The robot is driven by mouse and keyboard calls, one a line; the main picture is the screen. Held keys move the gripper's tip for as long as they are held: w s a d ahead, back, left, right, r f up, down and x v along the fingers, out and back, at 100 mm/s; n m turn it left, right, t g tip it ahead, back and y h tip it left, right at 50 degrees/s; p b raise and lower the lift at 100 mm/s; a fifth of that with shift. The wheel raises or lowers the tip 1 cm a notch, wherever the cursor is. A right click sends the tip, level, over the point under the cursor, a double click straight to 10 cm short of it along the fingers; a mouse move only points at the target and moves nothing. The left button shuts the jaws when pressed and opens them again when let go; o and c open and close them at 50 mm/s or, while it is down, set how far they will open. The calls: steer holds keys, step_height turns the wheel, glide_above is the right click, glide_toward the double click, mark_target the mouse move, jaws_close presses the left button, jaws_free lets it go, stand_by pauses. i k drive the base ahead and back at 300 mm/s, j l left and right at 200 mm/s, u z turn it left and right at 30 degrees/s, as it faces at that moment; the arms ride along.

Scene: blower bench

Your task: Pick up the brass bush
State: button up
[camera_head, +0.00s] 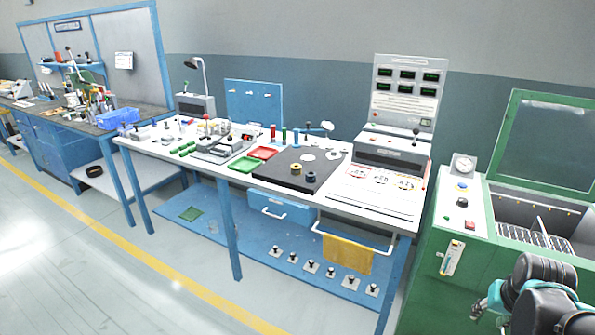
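A small brass-coloured ring, which looks like the brass bush (296,168), stands on the dark mat (270,172) on the white-topped bench. A darker small round piece (310,177) stands just to its right and nearer the front; its details are too small to tell. My gripper's fingers cannot be made out in this view. Only dark and teal parts of my arm show at the lower right corner, well away from the bush.
Red (263,153) and green (243,164) trays lie left of the mat. A yellow cloth (347,254) hangs at the bench front. A green cabinet (450,235) stands at right. The floor in front is clear.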

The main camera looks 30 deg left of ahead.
mark_target(296, 169)
steer(key=u, duration=1.25)
steer(key=i+j, duration=0.1)
